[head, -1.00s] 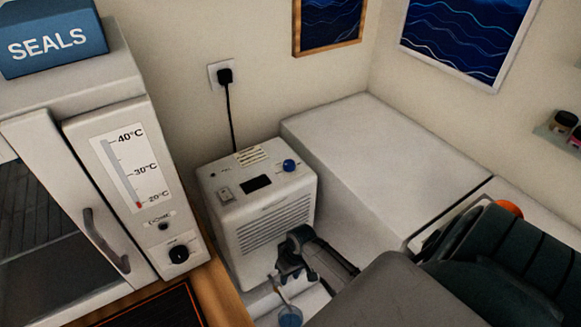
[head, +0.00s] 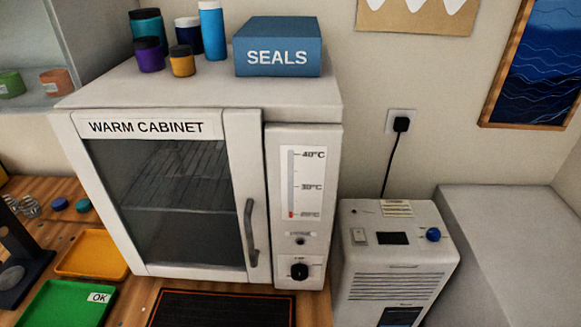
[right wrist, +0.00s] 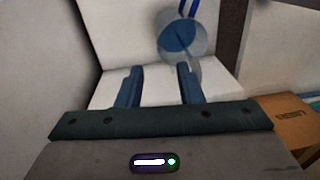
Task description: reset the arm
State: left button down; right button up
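My right gripper (right wrist: 159,72) shows in the right wrist view, its two dark blue fingers apart with nothing between them. Beyond the fingertips is a clear cup (right wrist: 181,38) with blue contents, near the top of that view. A thin stick-like piece shows at the cup, blurred. The cup looks apart from the fingers. Neither gripper is in the head view, and my left gripper is in no view.
The white warm cabinet (head: 165,128) stands left of a white vented machine (head: 395,260) with a blue knob. A blue SEALS box (head: 278,48) and several jars sit on the cabinet. A green tray (head: 62,305) and yellow tray (head: 92,254) lie at left. A brown box (right wrist: 287,122) is beside my right gripper.

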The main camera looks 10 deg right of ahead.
jog(key=s+a+f+n, duration=0.1)
jog(key=s+f, duration=0.6)
jog(key=s, duration=0.6)
jog(key=s+a+f+n+h, duration=0.1)
jog(key=s+f, duration=0.7)
jog(key=s, duration=0.6)
jog(key=shift+s+a+f+t+h, duration=0.15)
jog(key=shift+s+t+h, duration=0.05)
jog(key=shift+t+h, duration=0.1)
